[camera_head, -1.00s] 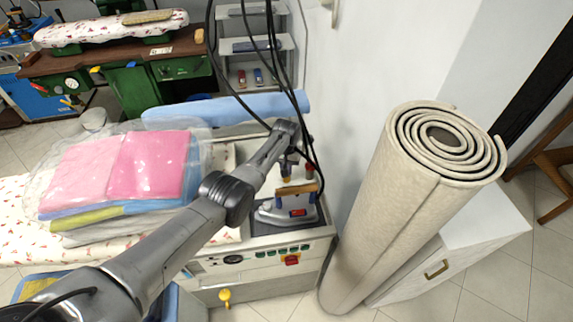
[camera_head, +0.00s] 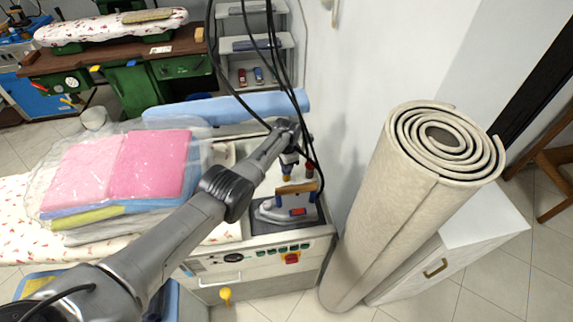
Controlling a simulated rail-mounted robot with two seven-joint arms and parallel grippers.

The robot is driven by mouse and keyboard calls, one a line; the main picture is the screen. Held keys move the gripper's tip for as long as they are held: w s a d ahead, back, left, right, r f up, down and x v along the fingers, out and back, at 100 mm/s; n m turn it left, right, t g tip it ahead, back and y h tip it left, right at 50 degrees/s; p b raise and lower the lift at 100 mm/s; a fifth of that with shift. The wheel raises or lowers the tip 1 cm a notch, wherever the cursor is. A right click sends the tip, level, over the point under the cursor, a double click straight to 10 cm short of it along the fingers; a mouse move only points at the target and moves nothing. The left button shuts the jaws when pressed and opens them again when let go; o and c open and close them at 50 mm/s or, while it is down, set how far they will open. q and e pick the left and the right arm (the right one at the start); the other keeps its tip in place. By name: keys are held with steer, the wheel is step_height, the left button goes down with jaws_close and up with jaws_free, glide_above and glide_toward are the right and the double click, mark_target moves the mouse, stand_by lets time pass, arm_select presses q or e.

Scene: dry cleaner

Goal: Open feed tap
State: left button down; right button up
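My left arm reaches from the lower left across the ironing station. My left gripper (camera_head: 288,167) is at the back right of the station, just above the iron, pointing down. Its fingers are small and partly hidden, so I cannot tell whether they are open or shut. A small red-topped fitting (camera_head: 309,168) stands close to its right, and a yellow-brass piece (camera_head: 287,178) shows just under it. I cannot tell which of these is the feed tap. My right gripper is not in view.
The iron (camera_head: 290,208) with a wooden handle rests on a dark pad. Black hoses hang down beside the gripper. Bagged folded laundry (camera_head: 120,170) lies left of the arm. A rolled carpet (camera_head: 400,210) stands on the right, by a white cabinet (camera_head: 450,255).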

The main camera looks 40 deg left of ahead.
arm_select(q)
steer(key=shift+m, duration=1.3)
steer(key=c, duration=1.1)
jaws_free()
step_height(320, 180, up, 6)
steer(key=p, duration=0.4)
steer(key=shift+r, duration=0.25)
steer(key=shift+r+p, duration=0.6)
steer(key=shift+r, duration=3.05)
